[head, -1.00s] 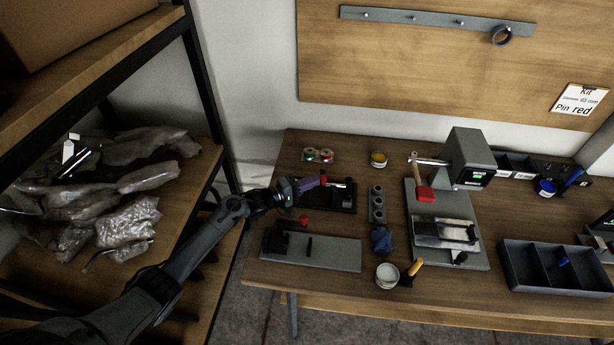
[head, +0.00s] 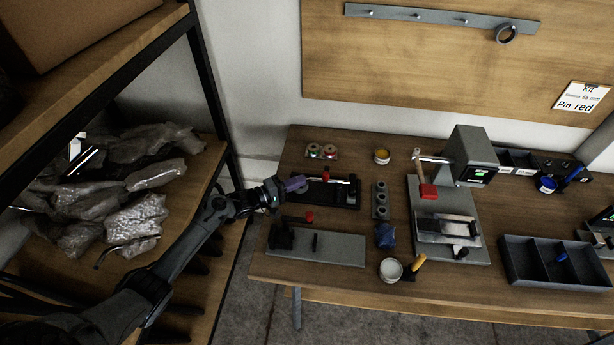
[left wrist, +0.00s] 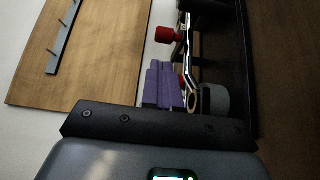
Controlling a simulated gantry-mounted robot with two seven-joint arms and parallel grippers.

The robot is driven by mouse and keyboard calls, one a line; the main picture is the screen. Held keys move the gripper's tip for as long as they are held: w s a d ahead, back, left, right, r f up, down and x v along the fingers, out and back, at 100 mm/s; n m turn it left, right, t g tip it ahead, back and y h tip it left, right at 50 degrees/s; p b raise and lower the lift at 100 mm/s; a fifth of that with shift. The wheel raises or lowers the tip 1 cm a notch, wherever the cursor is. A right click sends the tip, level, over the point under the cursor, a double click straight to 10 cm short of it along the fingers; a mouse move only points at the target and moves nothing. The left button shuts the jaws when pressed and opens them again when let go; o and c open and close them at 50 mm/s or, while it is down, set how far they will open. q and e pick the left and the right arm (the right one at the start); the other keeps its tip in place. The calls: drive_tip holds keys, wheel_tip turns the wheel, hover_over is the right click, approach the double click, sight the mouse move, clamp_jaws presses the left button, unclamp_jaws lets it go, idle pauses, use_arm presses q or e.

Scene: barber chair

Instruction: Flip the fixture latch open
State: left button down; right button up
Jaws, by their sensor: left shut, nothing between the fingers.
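My left gripper (head: 296,184) is shut and empty, its purple fingertips at the left end of a black tray-like fixture (head: 345,204). In the left wrist view, the purple fingers (left wrist: 165,88) lie beside a metal rod (left wrist: 187,60), with a red knob (left wrist: 168,36) just beyond them; I cannot tell whether they touch the rod. Nearer the table's front edge, a grey plate (head: 340,248) carries a black block (head: 281,237) with a red-tipped lever (head: 310,217). I cannot tell for sure which part is the latch. My right gripper is out of view.
A grey holder with round sockets (head: 380,200), a blue piece (head: 385,236) and a white cup (head: 391,270) stand to the right. A press-like machine (head: 470,155) stands beyond. A shelf with plastic bags (head: 135,222) stands at left, close to my arm.

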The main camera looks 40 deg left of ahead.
use_arm(q)
drive_tip(key=s+p, duration=0.1)
drive_tip(key=s, duration=0.6)
drive_tip(key=shift+a, duration=0.45)
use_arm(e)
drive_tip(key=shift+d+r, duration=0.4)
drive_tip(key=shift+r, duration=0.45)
use_arm(q)
drive_tip(key=shift+a, duration=0.1)
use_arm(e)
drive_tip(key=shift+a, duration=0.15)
use_arm(q)
drive_tip(key=a+b, duration=0.3)
drive_tip(key=shift+w+a+f, duration=0.25)
drive_tip(key=shift+w+f, duration=0.1)
drive_tip(key=shift+w, duration=0.05)
drive_tip(key=shift+w+a+r, duration=0.1)
drive_tip(key=shift+w+a, duration=0.05)
drive_tip(key=shift+a, duration=0.15)
drive_tip(key=shift+a+r, duration=0.1)
drive_tip(key=shift+r, duration=0.1)
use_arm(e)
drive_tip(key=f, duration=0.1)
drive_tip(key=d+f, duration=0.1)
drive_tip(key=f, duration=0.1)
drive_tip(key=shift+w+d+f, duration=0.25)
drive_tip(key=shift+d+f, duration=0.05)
